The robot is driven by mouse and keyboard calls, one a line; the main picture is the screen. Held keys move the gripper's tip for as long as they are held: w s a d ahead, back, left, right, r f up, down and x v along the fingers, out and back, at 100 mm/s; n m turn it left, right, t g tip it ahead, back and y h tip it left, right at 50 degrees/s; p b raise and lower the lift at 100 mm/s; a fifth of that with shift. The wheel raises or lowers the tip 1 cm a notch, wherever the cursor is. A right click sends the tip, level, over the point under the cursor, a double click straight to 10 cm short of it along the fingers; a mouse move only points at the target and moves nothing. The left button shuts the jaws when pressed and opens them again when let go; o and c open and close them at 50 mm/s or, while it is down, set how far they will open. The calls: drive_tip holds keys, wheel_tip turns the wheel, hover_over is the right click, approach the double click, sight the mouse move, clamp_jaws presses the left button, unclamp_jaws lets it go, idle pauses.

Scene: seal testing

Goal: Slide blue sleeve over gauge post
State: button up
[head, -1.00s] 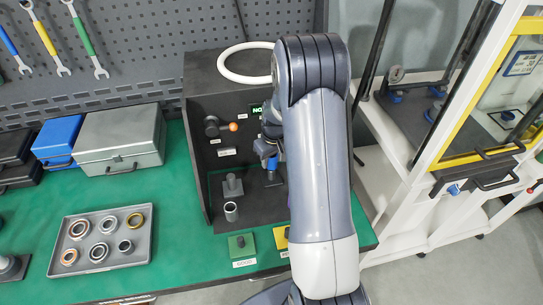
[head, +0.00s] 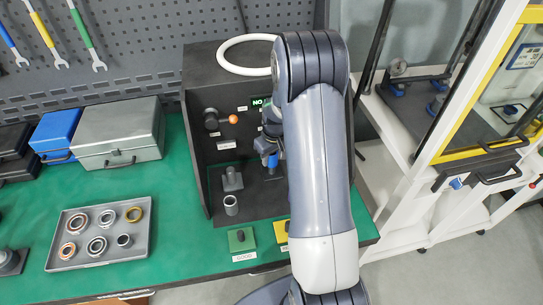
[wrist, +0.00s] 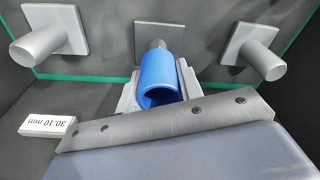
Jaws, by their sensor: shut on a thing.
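The blue sleeve (wrist: 163,76) is held between the grey fingers of my gripper (wrist: 159,88) in the wrist view. It also shows low inside the dark booth in the head view (head: 270,176). Its near opening faces the wrist camera. Two other posts stand on square plates, at left (wrist: 37,44) and right (wrist: 264,60).
A label reading 30.10 mm (wrist: 48,126) lies left of the sleeve. The booth's dark wall (head: 195,140) is left of my gripper. A tray (head: 135,250) holds several rings.

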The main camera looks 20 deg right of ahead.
drive_tip(key=shift+f+b, duration=0.45)
drive_tip(key=shift+f, duration=0.2)
drive_tip(key=shift+f, duration=0.15)
drive_tip(key=shift+f+b, duration=0.45)
drive_tip(key=shift+b, duration=0.2)
drive_tip(key=shift+f+b, duration=0.85)
drive_tip(key=shift+b, duration=0.15)
idle(1.2)
drive_tip(key=o, duration=1.2)
drive_tip(key=shift+r, duration=0.1)
drive_tip(key=shift+r+p, duration=2.75)
drive_tip(key=shift+r, duration=1.65)
